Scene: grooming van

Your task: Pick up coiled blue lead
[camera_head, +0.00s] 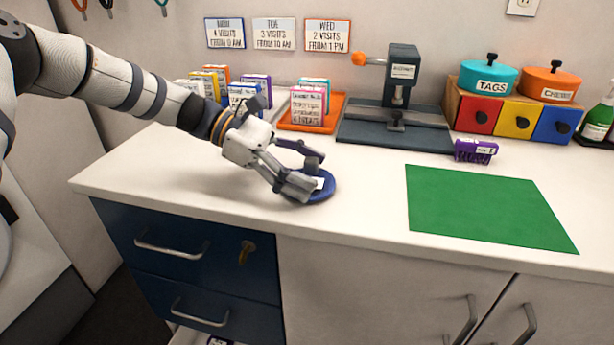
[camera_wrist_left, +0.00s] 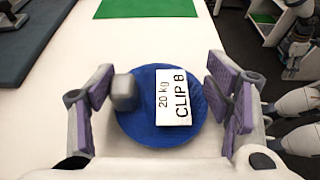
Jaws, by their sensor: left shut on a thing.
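The coiled blue lead (camera_head: 326,190) is a flat, round blue disc at the left part of the white counter, near its front edge. In the left wrist view the coiled blue lead (camera_wrist_left: 192,137) carries a grey metal clip and a white label reading "20 kg CLIP 8". My left gripper (camera_head: 310,174) comes down at a slant and is shut on the lead, its purple-padded fingers on either side in the left wrist view (camera_wrist_left: 165,105). The fingers hide part of the lead in the head view. I cannot tell whether it touches the counter. My right gripper is not seen.
A green mat (camera_head: 490,212) lies to the right. Behind stand an orange tray (camera_head: 327,122) with boxes, a dark press (camera_head: 395,130) and a coloured drawer unit (camera_head: 515,117). A purple item (camera_head: 475,151) sits behind the mat. The counter between lead and mat is clear.

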